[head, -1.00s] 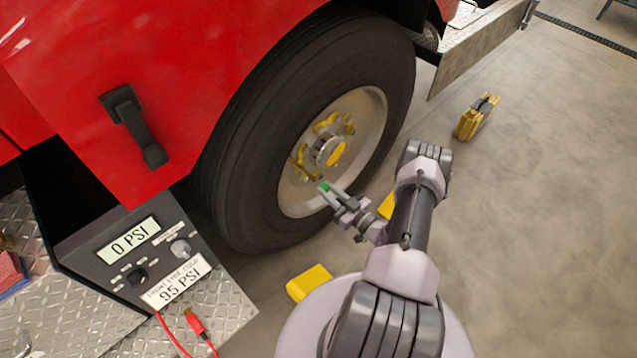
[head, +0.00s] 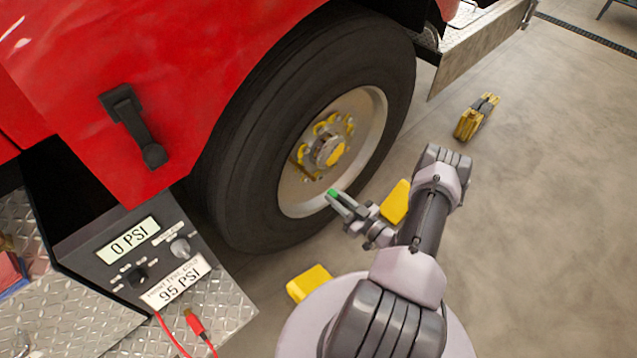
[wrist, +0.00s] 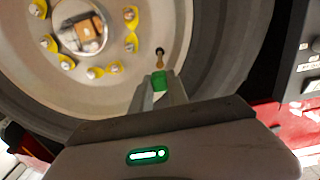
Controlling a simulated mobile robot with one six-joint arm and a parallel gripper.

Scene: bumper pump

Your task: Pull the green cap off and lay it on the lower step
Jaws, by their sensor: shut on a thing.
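The green cap (head: 332,192) is held at the tips of my gripper (head: 338,198), in front of the wheel's lower rim. In the wrist view the green cap (wrist: 158,81) sits between the two fingertips. A brass valve stem (wrist: 159,61) shows just beyond the cap, against the silver rim. The cap looks apart from the stem, but the size of the gap is hard to tell. A diamond-plate step surface (head: 225,308) lies at the lower left of the head view, beside the gauge panel.
The gauge panel (head: 130,265) reads 0 PSI, with a 95 PSI label below. A red hose (head: 196,323) lies over the plate. Yellow chocks lie near the tyre (head: 309,283) and behind my gripper (head: 396,203).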

